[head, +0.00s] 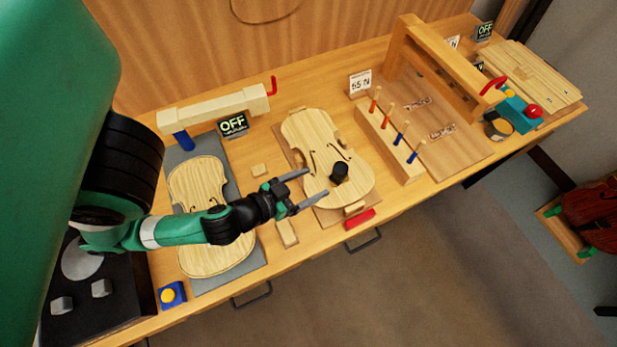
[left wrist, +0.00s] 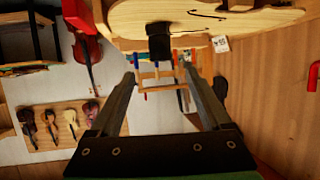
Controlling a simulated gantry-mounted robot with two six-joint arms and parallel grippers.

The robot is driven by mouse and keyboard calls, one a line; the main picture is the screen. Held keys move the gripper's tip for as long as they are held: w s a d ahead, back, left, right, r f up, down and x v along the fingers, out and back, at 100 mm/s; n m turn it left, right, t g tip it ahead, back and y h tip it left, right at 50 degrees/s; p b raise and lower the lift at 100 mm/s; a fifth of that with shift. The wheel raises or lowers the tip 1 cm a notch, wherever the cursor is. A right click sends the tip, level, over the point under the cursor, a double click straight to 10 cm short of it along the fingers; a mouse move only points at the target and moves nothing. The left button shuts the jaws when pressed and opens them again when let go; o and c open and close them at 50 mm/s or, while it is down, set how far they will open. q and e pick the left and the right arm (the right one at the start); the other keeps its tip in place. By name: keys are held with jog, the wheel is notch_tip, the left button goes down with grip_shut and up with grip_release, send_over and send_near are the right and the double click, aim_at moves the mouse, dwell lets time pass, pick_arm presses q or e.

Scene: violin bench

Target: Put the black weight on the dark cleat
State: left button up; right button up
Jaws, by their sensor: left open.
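The black weight (head: 340,172) is a small dark cylinder standing on the pale violin body (head: 318,142), near its lower end. It also shows in the left wrist view (left wrist: 158,42), lined up between the fingers and beyond their tips. My left gripper (head: 317,184) is open and empty, its fingertips pointing at the weight with a small gap; it also shows in the left wrist view (left wrist: 159,68). I cannot make out a dark cleat; the weight may hide part of the violin's surface. My right gripper is not in view.
A violin plate (head: 205,190) lies on a grey mat at left. A red-handled tool (head: 360,219) lies near the bench's front edge. A peg rack (head: 392,147) stands right of the violin.

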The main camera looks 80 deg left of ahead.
pick_arm(q)
jog(key=shift+s+r, duration=0.15)
jog(key=shift+s, duration=0.05)
jog(key=shift+w, duration=0.1)
jog(key=w+d+r+m+t+h, duration=0.1)
jog(key=w+d+r+t, duration=0.3)
jog(key=w+r, duration=0.7)
jog(key=w+d+r+t+h, duration=0.2)
jog(key=w+d+r+t, duration=0.15)
jog(key=w+r, duration=0.85)
jog(key=s+d+r+m+t+h, duration=0.1)
jog(key=s+r+m+t+h, duration=0.1)
jog(key=r, duration=0.8)
jog(key=s+d+r+m+t+h, duration=0.1)
jog(key=d+r+m+t+h, duration=0.1)
jog(key=r, duration=0.8)
jog(key=s+d+r+m+t+h, duration=0.2)
jog(key=r+t, duration=0.2)
jog(key=r, duration=0.7)
jog(key=shift+s+d, duration=0.15)
jog(key=shift+s, duration=0.2)
jog(key=shift+r+t, duration=0.1)
jog(key=shift+t, duration=0.15)
